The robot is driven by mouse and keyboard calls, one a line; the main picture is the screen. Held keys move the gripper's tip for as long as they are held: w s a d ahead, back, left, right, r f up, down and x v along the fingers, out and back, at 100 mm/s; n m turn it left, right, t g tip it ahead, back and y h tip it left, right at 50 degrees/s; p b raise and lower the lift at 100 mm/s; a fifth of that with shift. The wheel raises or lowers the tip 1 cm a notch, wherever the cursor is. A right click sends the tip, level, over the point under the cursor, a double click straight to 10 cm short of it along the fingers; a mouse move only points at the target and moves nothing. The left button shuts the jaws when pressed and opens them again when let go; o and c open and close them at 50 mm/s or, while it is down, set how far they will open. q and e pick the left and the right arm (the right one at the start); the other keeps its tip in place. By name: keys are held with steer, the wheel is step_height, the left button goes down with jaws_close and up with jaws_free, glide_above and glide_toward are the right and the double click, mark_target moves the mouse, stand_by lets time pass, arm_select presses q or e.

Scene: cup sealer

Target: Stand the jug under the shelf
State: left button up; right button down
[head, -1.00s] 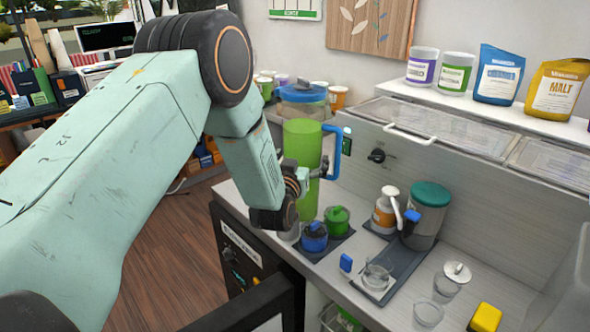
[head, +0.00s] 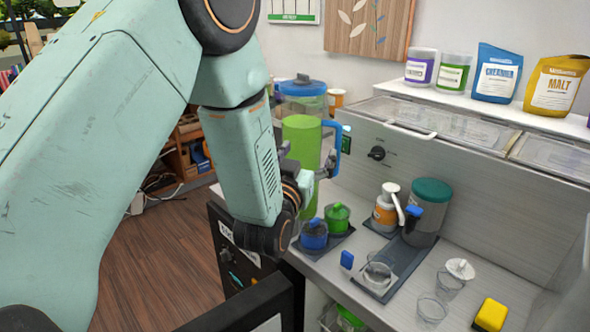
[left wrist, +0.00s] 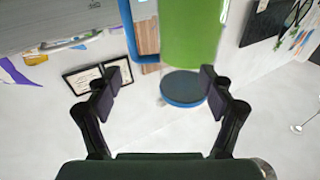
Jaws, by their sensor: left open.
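The green jug (head: 300,134) with a blue handle (head: 337,150) stands upright on the counter's far left part. My left gripper (head: 318,174) is beside it on the near side, partly hidden by its own wrist. The jug's lower part is mostly hidden in the head view. The raised shelf (head: 455,97) runs along the wall. My right gripper is not in view.
A blue-lidded clear container (head: 303,90) is close behind the jug. Blue (head: 313,236) and green (head: 337,217) pots stand near the gripper. A pump bottle (head: 386,208), a teal-lidded canister (head: 427,212), clear cups (head: 431,310) and a yellow block (head: 490,314) crowd the counter.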

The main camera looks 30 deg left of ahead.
mark_target(336, 144)
arm_select(q)
steer(key=d, duration=0.1)
steer(key=w+d, duration=0.1)
steer(key=d+r+m+h+b, duration=0.1)
steer(key=shift+w+r, duration=0.1)
steer(key=shift+w, duration=0.15)
steer(key=shift+c, duration=0.7)
steer(key=shift+w+d+f+g+h, duration=0.3)
steer(key=shift+w+d+f, duration=0.3)
steer(key=shift+d, duration=0.1)
steer(key=c, duration=0.3)
steer(key=shift+w+f, duration=0.2)
steer(key=shift+w, duration=0.05)
steer(key=shift+c, duration=0.8)
steer(key=shift+w+a+f, duration=0.1)
steer(key=shift+w+a, duration=0.15)
steer(key=shift+w, duration=0.15)
steer(key=shift+c, duration=0.7)
steer(key=shift+w+a+n+p, duration=0.3)
steer(key=shift+w, duration=0.2)
steer(key=w, duration=0.4)
steer(key=shift+w+f+p, duration=0.25)
steer(key=shift+w+p, duration=0.1)
steer(key=shift+p, duration=0.05)
steer(key=shift+w+a, duration=0.25)
steer(key=shift+w, duration=0.1)
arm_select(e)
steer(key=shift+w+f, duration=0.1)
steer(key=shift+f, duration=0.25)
